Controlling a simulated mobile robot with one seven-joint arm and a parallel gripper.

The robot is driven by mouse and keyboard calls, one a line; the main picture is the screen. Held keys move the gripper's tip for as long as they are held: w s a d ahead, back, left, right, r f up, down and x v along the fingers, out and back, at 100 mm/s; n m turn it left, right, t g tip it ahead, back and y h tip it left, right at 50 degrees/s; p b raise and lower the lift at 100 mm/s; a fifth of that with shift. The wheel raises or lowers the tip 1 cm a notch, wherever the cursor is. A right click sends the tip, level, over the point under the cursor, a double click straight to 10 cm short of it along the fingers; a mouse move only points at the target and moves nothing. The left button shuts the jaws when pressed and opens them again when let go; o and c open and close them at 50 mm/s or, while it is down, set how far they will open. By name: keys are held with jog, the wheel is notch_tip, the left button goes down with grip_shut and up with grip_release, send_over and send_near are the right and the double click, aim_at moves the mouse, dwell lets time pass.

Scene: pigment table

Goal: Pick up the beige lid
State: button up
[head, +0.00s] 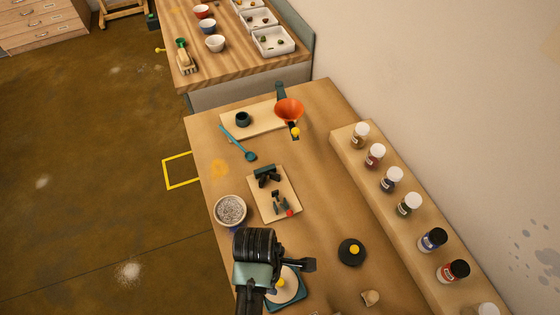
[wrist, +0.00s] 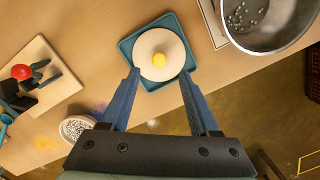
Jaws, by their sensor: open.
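The beige lid (wrist: 146,44) is a round pale disc with a yellow knob (wrist: 159,60) at its centre. In the wrist view it sits on a square teal tray (wrist: 126,48) at the top middle. In the head view the lid (head: 290,292) is partly hidden behind my arm. My gripper (wrist: 159,78) is open and empty. Its two blue fingers point toward the lid, with the tips at either side of its near part. I cannot tell whether they touch it or how high they are above it.
A dark disc with a yellow knob (head: 343,258) lies to the right. A speckled bowl (head: 230,210) and a board with small dark pieces (head: 262,204) are beyond. A large metal bowl (wrist: 285,42) is close by on the wrist view's right. Bottles line a raised shelf (head: 395,225).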

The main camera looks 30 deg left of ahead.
aim_at(280, 282)
jog(key=shift+w+d+f+p, duration=0.1)
jog(key=shift+d+f+p, duration=0.1)
jog(key=shift+f, duration=0.7)
jog(key=shift+w+d+f+p, duration=0.1)
jog(key=shift+f+p, duration=0.05)
jog(key=shift+f, duration=0.75)
jog(key=shift+w+d+f+p, duration=0.1)
jog(key=shift+d+f+p, duration=0.1)
jog(key=shift+f, duration=0.7)
grip_shut()
